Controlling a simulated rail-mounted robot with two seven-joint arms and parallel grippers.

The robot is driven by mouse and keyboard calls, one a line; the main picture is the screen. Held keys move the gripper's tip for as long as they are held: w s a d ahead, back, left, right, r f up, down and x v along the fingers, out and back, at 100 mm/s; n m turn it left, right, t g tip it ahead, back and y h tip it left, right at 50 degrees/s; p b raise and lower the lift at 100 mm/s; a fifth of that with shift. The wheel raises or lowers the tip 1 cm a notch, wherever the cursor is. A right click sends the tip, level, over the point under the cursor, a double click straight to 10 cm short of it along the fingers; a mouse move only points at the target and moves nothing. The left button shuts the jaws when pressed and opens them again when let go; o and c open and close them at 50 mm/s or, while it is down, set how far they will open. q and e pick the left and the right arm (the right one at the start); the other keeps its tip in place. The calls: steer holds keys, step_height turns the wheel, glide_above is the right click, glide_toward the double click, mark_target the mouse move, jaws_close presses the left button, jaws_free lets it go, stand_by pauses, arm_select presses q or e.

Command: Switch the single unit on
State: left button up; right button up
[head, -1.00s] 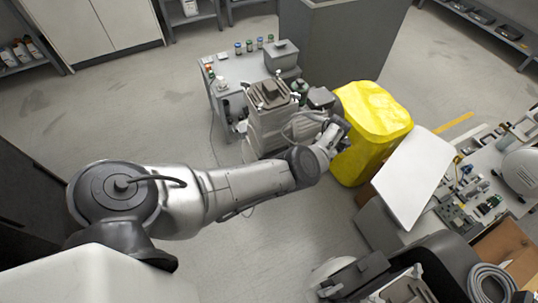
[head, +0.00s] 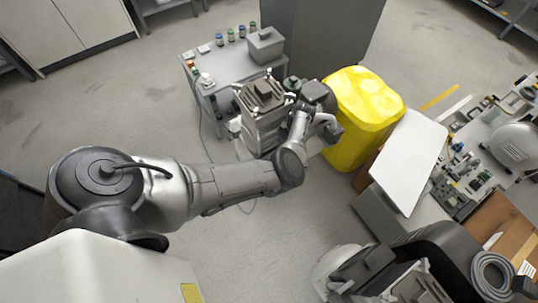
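The single unit (head: 262,97) is a grey boxy compressor with a dark top, standing beside a small grey table. My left arm reaches in from the left and bends up to the unit's right side. My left gripper (head: 303,108) is small and dark at the unit's upper right edge. It overlaps the unit in the picture, so I cannot tell if it touches. Its fingers are too small to read as open or shut. No switch can be made out.
A yellow bin (head: 362,105) stands close to the right of the unit. The grey table (head: 215,82) behind holds small bottles and a grey box (head: 265,46). A white panel (head: 409,160) and a cluttered bench (head: 490,150) are at right.

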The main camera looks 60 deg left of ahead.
arm_select(q)
steer(key=s, duration=0.4)
steer(key=s+p, duration=0.1)
steer(key=s, duration=0.1)
steer(key=shift+d, duration=0.35)
steer(key=b+x, duration=0.1)
steer(key=x, duration=0.2)
steer(key=shift+f, duration=0.25)
steer(key=shift+s+f, duration=0.3)
steer(key=shift+f, duration=0.35)
jaws_close()
